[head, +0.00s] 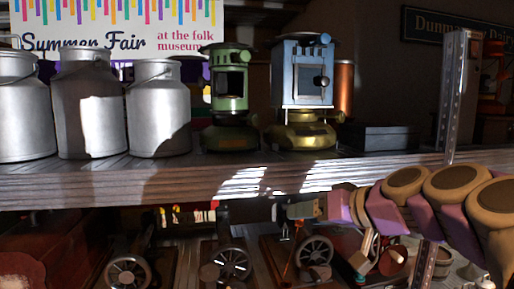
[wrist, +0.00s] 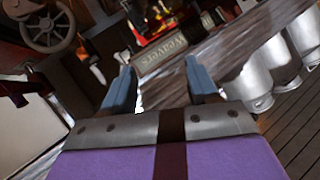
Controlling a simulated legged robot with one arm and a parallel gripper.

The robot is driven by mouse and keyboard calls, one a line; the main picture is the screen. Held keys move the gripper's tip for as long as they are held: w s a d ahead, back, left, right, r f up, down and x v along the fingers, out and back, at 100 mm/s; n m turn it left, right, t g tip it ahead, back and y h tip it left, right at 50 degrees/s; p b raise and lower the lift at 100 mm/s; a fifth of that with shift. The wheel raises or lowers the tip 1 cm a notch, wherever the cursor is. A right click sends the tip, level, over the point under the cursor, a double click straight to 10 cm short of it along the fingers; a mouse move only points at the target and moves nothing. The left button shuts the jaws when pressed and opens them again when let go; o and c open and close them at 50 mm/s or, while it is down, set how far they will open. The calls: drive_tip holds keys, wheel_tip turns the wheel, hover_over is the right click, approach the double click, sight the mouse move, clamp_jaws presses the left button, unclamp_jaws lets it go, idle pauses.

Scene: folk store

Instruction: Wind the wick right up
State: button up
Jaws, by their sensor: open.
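A blue stove (head: 303,75) with a small front window stands on a brass base (head: 302,132) on the upper shelf in the head view. A green stove (head: 231,80) stands to its left. A small round brass part shows at the right of the blue stove's base; I cannot tell whether it is the wick knob. No wick is visible. My gripper (wrist: 160,82) is open and empty in the wrist view, with its two blue fingers apart. In the head view my arm reaches from the right to below the shelf's front edge, beneath the stoves and apart from them.
Several grey milk churns (head: 158,115) stand left of the stoves; they also show in the wrist view (wrist: 279,58). A dark flat box (head: 378,138) and a metal upright (head: 452,95) are to the right. Wheeled items (head: 230,263) crowd the lower shelf.

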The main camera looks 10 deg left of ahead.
sight(258, 119)
drive_tip(key=w+a+r+n+t+y+p, duration=0.1)
drive_tip(key=w+r+n+y, duration=0.15)
drive_tip(key=r, duration=0.55)
drive_tip(key=w+a+r+n+t+y, duration=0.1)
drive_tip(key=w+r+t+y, duration=0.15)
drive_tip(key=r, duration=0.65)
drive_tip(key=shift+g+h, duration=0.35)
drive_tip(key=shift+h, duration=0.05)
drive_tip(key=p+x, duration=0.1)
drive_tip(key=x, duration=0.4)
drive_tip(key=p+x, duration=0.2)
drive_tip(key=x, duration=0.3)
drive_tip(key=p+x, duration=0.2)
drive_tip(key=x, duration=0.3)
drive_tip(key=shift+w+r, duration=0.1)
drive_tip(key=shift+w, duration=0.5)
drive_tip(key=shift+w+a, duration=0.2)
drive_tip(key=shift+w, duration=0.05)
drive_tip(key=shift+a, duration=0.1)
drive_tip(key=shift+a, duration=0.15)
drive_tip(key=c, duration=1)
